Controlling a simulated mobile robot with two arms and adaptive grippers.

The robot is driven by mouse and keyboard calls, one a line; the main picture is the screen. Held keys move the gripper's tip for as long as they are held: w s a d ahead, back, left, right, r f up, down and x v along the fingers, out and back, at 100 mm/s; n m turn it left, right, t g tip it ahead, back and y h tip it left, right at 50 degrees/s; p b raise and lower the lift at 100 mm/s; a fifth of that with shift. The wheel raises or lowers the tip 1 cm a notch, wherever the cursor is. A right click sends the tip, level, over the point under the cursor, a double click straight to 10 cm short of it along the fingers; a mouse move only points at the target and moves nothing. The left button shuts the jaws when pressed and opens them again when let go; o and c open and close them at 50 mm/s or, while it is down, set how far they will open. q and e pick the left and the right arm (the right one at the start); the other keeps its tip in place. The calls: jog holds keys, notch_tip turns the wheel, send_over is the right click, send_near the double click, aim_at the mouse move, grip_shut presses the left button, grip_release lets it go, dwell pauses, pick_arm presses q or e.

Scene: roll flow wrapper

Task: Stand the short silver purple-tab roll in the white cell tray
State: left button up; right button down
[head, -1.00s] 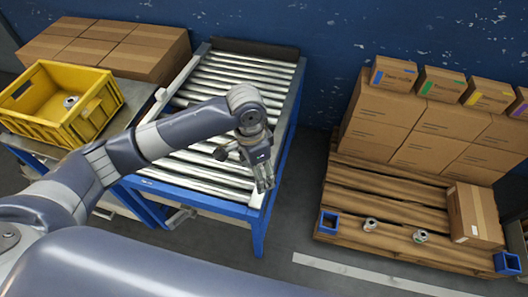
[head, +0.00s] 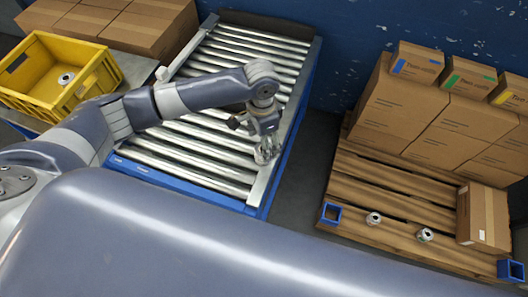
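My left gripper (head: 266,150) hangs over the right front edge of the roller conveyor, fingers pointing down. Whether its fingers are open or hold something silver is too small to tell. One small silver roll (head: 66,78) lies in the yellow crate at the left. Two more silver rolls, one on the left (head: 373,218) and one on the right (head: 424,235), sit on the wooden pallet. I cannot make out a purple tab on any of them. No white cell tray is visible. My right gripper is not in view.
The roller conveyor (head: 215,108) stands in the middle, with the yellow crate (head: 20,100) and cartons (head: 150,28) at its left. The pallet (head: 375,185) carries stacked cartons (head: 440,115) and blue corner blocks (head: 331,213). Dark floor lies between conveyor and pallet. My own body covers the lower left.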

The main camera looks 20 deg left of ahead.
pick_arm(q)
notch_tip(320, 180, down, 5)
jog(key=shift+w+r, duration=0.1)
jog(key=c, duration=1.3)
